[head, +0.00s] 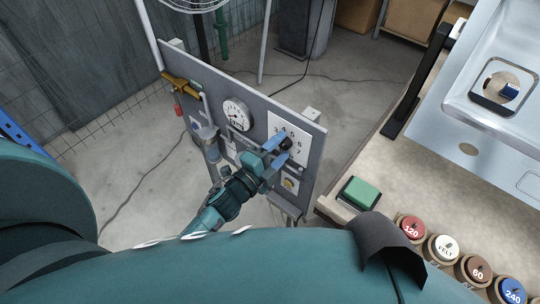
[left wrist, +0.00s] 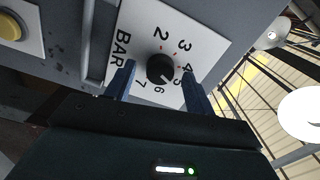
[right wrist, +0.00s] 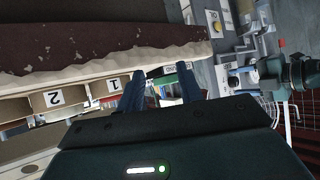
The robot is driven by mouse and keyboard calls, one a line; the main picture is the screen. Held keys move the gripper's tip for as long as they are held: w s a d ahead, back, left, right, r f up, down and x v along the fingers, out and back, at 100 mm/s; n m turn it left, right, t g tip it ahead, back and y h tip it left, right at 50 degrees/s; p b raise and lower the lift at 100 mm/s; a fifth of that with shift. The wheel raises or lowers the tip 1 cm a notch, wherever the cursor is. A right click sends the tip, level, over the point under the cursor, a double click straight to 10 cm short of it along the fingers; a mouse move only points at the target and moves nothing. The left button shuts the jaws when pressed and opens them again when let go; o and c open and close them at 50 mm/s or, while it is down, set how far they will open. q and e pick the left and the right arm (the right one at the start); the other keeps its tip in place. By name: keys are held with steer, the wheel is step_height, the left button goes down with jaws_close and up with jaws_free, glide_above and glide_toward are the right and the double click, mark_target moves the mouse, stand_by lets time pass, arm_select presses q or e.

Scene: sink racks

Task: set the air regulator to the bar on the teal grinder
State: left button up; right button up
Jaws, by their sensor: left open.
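The regulator's black knob (left wrist: 160,68) sits on a white plate (left wrist: 205,32) with numbers 2 to 7 and the word BAR. A pale mark on the knob seems to point near 5 and 6. In the head view the plate (head: 300,130) is on a grey upright panel, and the knob (head: 286,144) is partly behind my fingers. My left gripper (head: 278,152) is open, its fingers on either side of the knob; I cannot tell whether they touch it. My right gripper (right wrist: 160,88) is open and empty, away from the panel. I cannot identify the teal grinder.
The grey panel (head: 190,66) also carries a round gauge (head: 237,114), pipework and a yellow button (head: 290,184). A bench at right holds a green-topped block (head: 360,194), several labelled round containers (head: 411,229) and a metal sink (head: 485,50). In the right wrist view a brown-topped ledge (right wrist: 100,50) is close.

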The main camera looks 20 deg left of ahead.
arm_select(q)
steer(key=b+v, duration=0.1)
steer(key=v, duration=1.2)
